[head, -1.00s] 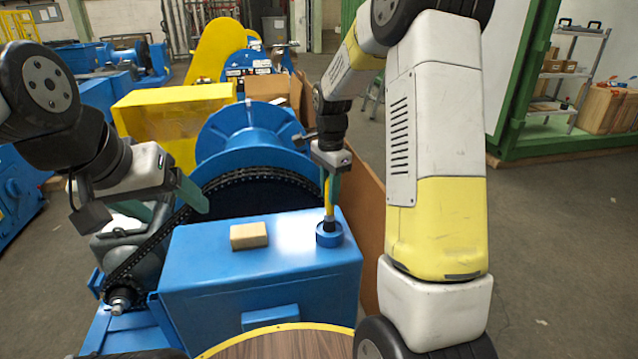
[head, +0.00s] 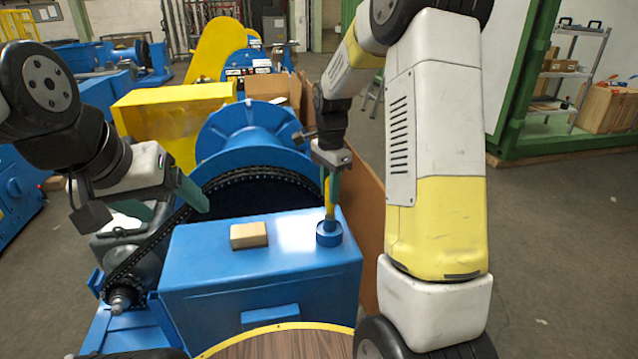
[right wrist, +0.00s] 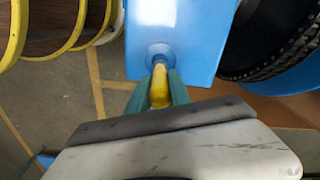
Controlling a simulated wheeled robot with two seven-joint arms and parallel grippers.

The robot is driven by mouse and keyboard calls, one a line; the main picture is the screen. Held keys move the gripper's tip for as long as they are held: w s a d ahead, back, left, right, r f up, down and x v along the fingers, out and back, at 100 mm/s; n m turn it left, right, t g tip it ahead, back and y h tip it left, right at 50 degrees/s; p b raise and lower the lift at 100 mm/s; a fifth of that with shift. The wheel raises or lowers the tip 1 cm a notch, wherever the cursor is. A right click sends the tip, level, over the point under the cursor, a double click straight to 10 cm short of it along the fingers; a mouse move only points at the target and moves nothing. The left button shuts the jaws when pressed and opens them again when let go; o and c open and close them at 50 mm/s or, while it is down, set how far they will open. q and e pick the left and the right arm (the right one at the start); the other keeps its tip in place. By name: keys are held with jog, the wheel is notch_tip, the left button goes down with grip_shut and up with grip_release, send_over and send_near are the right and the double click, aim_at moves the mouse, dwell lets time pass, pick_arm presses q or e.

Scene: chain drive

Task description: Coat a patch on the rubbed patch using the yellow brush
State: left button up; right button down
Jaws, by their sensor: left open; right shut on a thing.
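The yellow brush (head: 329,190) stands nearly upright in my right gripper (head: 332,185), which is shut on its handle. Its lower end is at the mouth of a small round blue pot (head: 329,239) on the top right of the blue box; I cannot tell how deep it sits. The yellow handle (right wrist: 159,86) also shows between the green fingers in the right wrist view, with the pot beyond. A bright whitish patch (head: 293,236) lies on the box top, left of the pot. My left gripper (head: 175,205) is open and empty, left of the box.
A tan block (head: 249,235) lies on the blue box (head: 265,270), left of the bright patch. A dark chain (head: 145,252) and a large blue wheel (head: 250,140) stand behind and left. A brown panel (head: 368,220) stands right of the box. A round yellow-rimmed wooden top (head: 285,345) is in front.

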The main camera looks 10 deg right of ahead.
jog(key=shift+r, duration=3.3)
